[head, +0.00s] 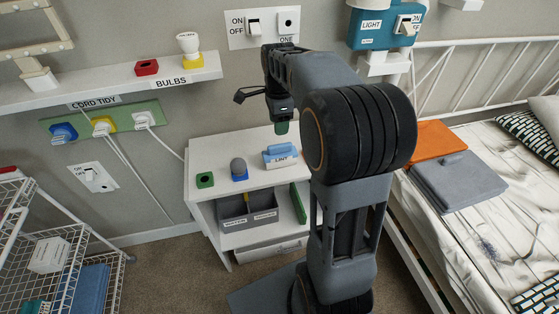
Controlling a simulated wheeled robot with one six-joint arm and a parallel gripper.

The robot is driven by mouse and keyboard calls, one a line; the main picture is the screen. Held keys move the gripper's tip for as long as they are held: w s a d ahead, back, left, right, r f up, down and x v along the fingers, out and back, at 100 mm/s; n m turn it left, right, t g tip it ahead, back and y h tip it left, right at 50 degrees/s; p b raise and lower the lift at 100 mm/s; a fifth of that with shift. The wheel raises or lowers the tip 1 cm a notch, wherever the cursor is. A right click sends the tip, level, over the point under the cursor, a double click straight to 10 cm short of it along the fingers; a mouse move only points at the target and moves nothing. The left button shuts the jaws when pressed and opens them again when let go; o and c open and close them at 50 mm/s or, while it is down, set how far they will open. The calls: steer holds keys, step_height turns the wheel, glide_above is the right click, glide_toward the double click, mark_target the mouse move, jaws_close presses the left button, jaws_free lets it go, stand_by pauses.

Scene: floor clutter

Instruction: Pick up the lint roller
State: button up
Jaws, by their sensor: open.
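The lint roller (281,155) is a blue piece with a white label reading LINT. It rests on the white bedside unit's top (222,160), towards the right side. My gripper (281,125) hangs above and just behind it in the picture, pointing down, with a gap between them. My gripper is open and holds nothing that I can see. My arm hides part of the unit's right side.
A bulb shelf (110,87) juts from the wall at left. A wire rack (55,265) stands lower left, the bed (455,225) right.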

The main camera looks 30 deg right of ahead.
mark_target(280, 144)
step_height(280, 144, down, 10)
steer(key=shift+s+d+r+b, duration=0.1)
steer(key=shift+b, duration=1)
jaws_close()
